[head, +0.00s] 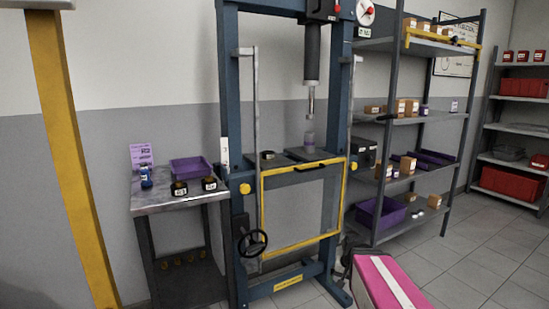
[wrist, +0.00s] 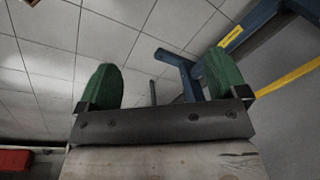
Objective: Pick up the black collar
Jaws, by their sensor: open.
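Two small black round pieces with pale labels stand on the small metal side table: a left one (head: 179,188) and a right one (head: 209,183). A low black ring-shaped piece (head: 267,155) lies on the bed of the blue press (head: 229,90). The labels are too small to read, so I cannot tell which piece is the black collar. My gripper (wrist: 160,88) shows in the wrist view with its two green fingers wide apart and nothing between them. It points over floor tiles and the foot of the blue frame, away from the black pieces.
The side table (head: 150,205) also carries a purple tray (head: 191,168), a blue bottle (head: 146,177) and a purple sign (head: 148,155). A yellow-framed guard (head: 300,243) fronts the press. A yellow post (head: 70,150) stands at left. Shelves (head: 420,120) with boxes stand right.

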